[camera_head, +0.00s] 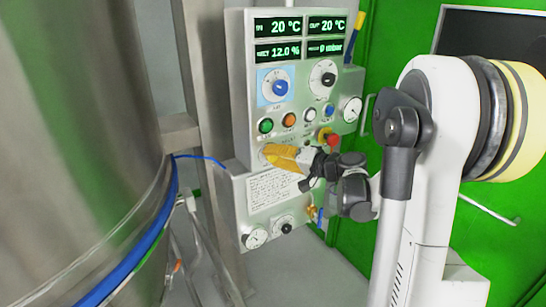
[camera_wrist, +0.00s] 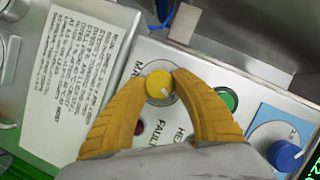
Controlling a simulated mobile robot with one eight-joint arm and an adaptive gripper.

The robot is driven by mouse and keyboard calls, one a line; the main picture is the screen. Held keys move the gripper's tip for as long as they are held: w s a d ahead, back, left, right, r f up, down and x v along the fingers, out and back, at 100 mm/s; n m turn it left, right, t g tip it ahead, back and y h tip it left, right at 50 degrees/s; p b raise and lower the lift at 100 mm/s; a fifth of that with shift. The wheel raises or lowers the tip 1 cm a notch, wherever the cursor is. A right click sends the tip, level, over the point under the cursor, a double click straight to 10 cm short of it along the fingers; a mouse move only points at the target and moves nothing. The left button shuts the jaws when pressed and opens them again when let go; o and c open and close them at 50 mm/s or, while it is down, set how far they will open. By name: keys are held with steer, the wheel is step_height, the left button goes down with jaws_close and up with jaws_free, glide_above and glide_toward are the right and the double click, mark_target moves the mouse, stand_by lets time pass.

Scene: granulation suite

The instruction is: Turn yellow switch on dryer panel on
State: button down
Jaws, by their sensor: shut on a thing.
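The dryer panel (camera_head: 258,105) is a pale upright board with displays, knobs and buttons. The yellow switch (camera_wrist: 159,84) is a round yellow knob with a white pointer mark, set on a pale round plate on the panel. My gripper (camera_wrist: 161,82) has two ribbed yellow fingers, and in the wrist view their tips close on either side of the yellow switch. In the head view my gripper (camera_head: 268,152) reaches in from the right to the lower part of the panel, and its fingers hide the yellow switch there.
A green button (camera_wrist: 228,98) and a blue knob (camera_wrist: 287,155) sit beside my fingers. A red emergency knob (camera_head: 332,140) is right of my gripper. A printed notice (camera_head: 270,188) lies below. A large steel vessel (camera_head: 80,130) stands left, with a blue hose (camera_head: 140,250).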

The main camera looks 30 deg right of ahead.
steer(key=c, duration=1)
jaws_free()
steer(key=shift+s, duration=0.1)
steer(key=v, duration=1.2)
